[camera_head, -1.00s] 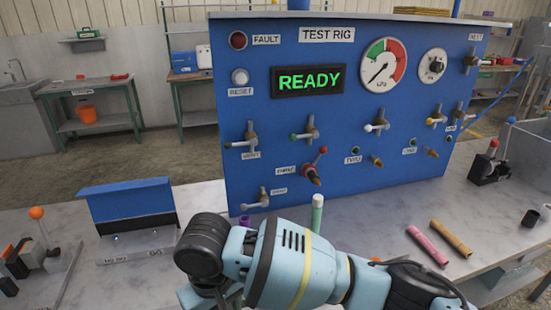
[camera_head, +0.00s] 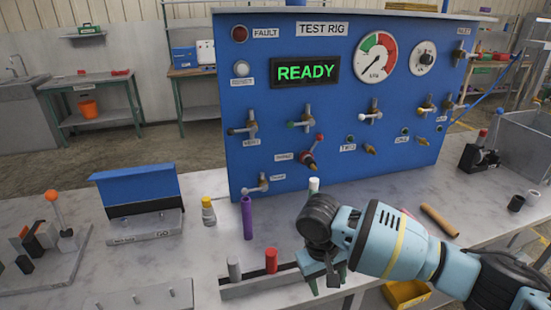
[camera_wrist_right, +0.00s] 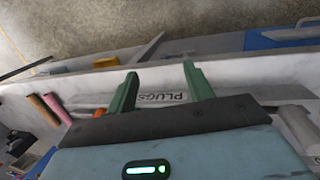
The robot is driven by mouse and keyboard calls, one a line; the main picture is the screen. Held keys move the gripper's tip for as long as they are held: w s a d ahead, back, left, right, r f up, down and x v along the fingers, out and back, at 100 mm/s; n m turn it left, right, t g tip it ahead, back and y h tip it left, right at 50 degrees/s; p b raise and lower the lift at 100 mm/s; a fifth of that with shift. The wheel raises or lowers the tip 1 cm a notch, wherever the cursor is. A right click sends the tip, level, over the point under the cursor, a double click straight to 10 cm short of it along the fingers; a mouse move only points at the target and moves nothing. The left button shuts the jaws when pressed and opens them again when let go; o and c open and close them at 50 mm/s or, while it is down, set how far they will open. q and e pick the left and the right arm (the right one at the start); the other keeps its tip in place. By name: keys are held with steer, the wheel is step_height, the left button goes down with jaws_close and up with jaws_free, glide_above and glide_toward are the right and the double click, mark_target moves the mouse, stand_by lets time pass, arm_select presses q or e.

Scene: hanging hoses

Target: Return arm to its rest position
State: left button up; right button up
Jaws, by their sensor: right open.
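My right arm comes in from the right in the head view, low over the front of the bench. Its gripper (camera_head: 325,272) points down near the bench's front edge, to the right of a plug rack (camera_head: 290,297). In the right wrist view the two green fingers (camera_wrist_right: 160,90) are spread apart with nothing between them. A bench-front strip lettered PLUGS (camera_wrist_right: 160,98) shows beyond the fingers. My left arm and gripper are not in view.
The blue test rig panel (camera_head: 335,85) stands behind, its display reading READY. Grey (camera_head: 234,268) and red (camera_head: 271,260) plugs sit in the rack.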

steer(key=w+d+m+h, duration=0.1)
steer(key=w+d+m, duration=0.15)
steer(key=d, duration=1.05)
steer(key=s+a+f+n+t+y, duration=0.1)
steer(key=s+a+f+y, duration=0.15)
steer(key=f, duration=0.35)
steer(key=s+a+f+n+t+y, duration=0.1)
steer(key=s+f, duration=0.3)
steer(key=f, duration=0.3)
steer(key=s+a+f+t+y, duration=0.1)
steer(key=s+f+t+y, duration=0.15)
steer(key=f, duration=0.35)
steer(key=s+d+f+n+t+h, duration=0.1)
steer(key=s+d+n+t, duration=0.1)
steer(key=s+d, duration=0.55)
steer(key=s+d+n+t, duration=0.2)
steer(key=s+d+t, duration=0.15)
steer(key=s, duration=0.65)
steer(key=a+m, duration=0.5)
steer(key=a, duration=0.5)
steer(key=shift+a+f, duration=0.25)
steer(key=shift+f, duration=0.15)
